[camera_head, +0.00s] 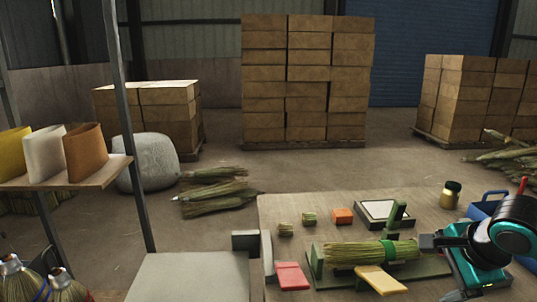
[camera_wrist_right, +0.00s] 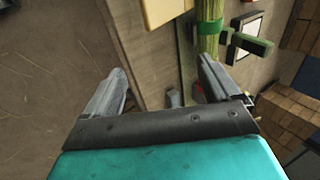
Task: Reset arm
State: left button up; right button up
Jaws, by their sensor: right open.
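A broom bundle of straw (camera_head: 345,254) with a green band (camera_head: 388,250) lies across a green holder (camera_head: 435,267) on the workbench. My right gripper (camera_head: 428,243) is at the right end of the bundle, with its arm coming in from the right. The right wrist view shows its two fingers spread (camera_wrist_right: 162,76), with no object held between them. The bundle (camera_wrist_right: 208,12) shows there near the tip of the right-hand finger; I cannot tell whether they touch. My left gripper is in neither view.
On the workbench (camera_head: 300,212) are a red block (camera_head: 292,276), a yellow block (camera_head: 381,280), an orange block (camera_head: 343,216), a white-topped tray (camera_head: 384,212) and a jar (camera_head: 451,195). A blue toolbox (camera_head: 487,205) stands near my right arm. A shelf post (camera_head: 128,130) rises at left.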

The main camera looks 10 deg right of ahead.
jog(key=s+a+f+n+g+y, duration=0.1)
jog(key=s+a+f+n, duration=0.75)
jog(key=f+n, duration=0.35)
jog(key=s+a+f+n+g, duration=0.1)
jog(key=s+a+f+n, duration=0.3)
jog(key=s+a+n, duration=0.55)
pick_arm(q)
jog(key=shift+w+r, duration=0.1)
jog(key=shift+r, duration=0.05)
pick_arm(e)
jog(key=w+a+f+t+y, duration=0.1)
jog(key=w+a+f+t, duration=0.2)
jog(key=w+f+t, duration=0.3)
notch_tip(320, 180, down, 3)
jog(key=shift+w+a+f+t+y, duration=0.2)
jog(key=shift+w+t+y, duration=0.2)
jog(key=shift+w, duration=0.7)
